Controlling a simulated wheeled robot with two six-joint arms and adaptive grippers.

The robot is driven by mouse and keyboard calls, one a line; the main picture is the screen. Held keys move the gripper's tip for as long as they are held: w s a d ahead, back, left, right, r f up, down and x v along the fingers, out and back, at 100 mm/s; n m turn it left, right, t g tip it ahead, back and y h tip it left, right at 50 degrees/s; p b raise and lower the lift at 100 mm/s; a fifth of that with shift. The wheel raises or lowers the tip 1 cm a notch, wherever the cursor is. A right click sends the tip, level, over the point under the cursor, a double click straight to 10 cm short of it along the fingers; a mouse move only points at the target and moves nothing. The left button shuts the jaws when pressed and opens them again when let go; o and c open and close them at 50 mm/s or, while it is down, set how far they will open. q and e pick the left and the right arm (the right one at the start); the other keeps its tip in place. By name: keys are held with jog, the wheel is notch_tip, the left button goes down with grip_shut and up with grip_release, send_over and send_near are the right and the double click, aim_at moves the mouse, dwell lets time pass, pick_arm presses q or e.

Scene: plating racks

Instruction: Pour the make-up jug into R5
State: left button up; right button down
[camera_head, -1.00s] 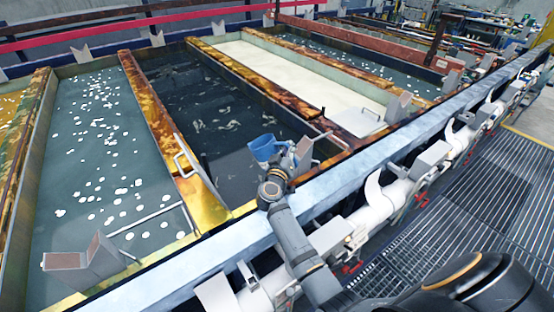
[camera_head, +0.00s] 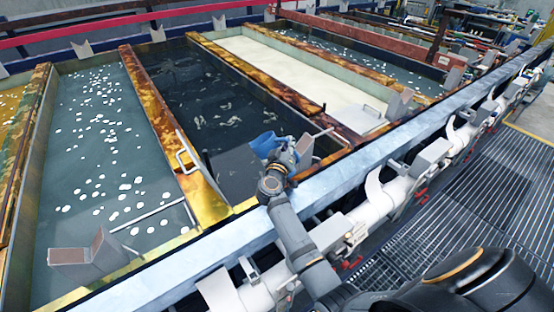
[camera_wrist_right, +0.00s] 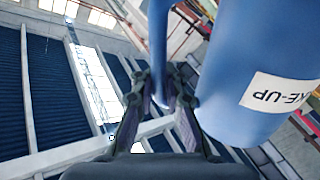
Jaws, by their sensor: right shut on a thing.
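The blue make-up jug (camera_head: 268,142) is over the near end of a dark-liquid tank (camera_head: 215,105), just inside the pale front rail. My right gripper (camera_head: 286,158) is shut on its handle. In the right wrist view the fingers (camera_wrist_right: 160,105) close around the blue handle, and the jug body (camera_wrist_right: 250,70) fills the right side with its label upside down. The jug looks tipped in the head view; its mouth and any stream are not clear. No R5 marking is legible. My left gripper is not in view.
A tank with white floating pieces (camera_head: 105,150) lies to the left and a cream-coloured tank (camera_head: 285,68) to the right. Rusty yellow dividers (camera_head: 160,115) separate them. The pale front rail (camera_head: 350,175) runs below my right forearm, with white pipework (camera_head: 375,210) outside it.

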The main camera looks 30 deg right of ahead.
aim_at(278, 141)
jog(key=shift+r, duration=0.15)
jog(key=shift+w+a+r+n, duration=0.2)
jog(key=shift+w+a+n, duration=0.15)
jog(key=shift+n, duration=0.65)
jog(key=shift+d, duration=0.15)
dwell(0.6)
jog(key=shift+w+a+n, duration=0.45)
jog(key=shift+a+n, duration=0.1)
jog(key=shift+n, duration=0.35)
jog(key=shift+d, duration=0.3)
dwell(0.5)
jog(key=shift+w+a+f+n+g, duration=0.25)
jog(key=shift+w+a+n+g, duration=0.25)
jog(key=shift+a+n, duration=0.4)
jog(key=shift+d, duration=0.15)
